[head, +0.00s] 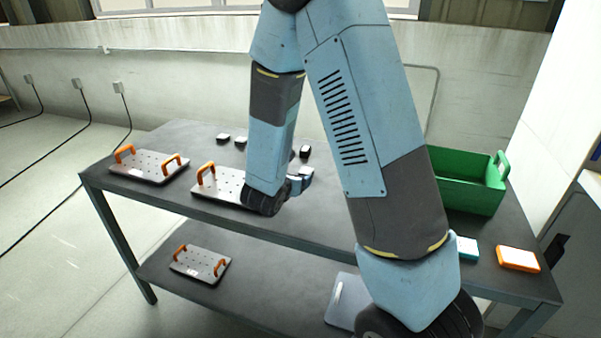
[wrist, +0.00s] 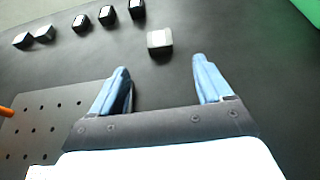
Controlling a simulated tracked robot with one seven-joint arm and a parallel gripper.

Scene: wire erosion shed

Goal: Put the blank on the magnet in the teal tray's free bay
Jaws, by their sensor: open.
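My gripper (head: 301,178) is low over the table, open and empty. In the wrist view my gripper (wrist: 161,76) has its two blue fingers spread. A small block (wrist: 160,42) with a pale grey top and dark sides sits just beyond the fingertips, roughly centred between them and apart from both. I cannot tell whether it is a blank on a magnet. A small teal tray (head: 467,248) with a white top shows at the right of the table in the head view, partly hidden by my arm. Its bays cannot be made out.
Several similar dark blocks (wrist: 80,23) stand farther back. Perforated plates with orange handles (head: 150,166) lie at left, one (wrist: 40,125) beside my gripper. A green bin (head: 466,183) and an orange tray (head: 518,259) are at right. A shelf (head: 250,290) runs below.

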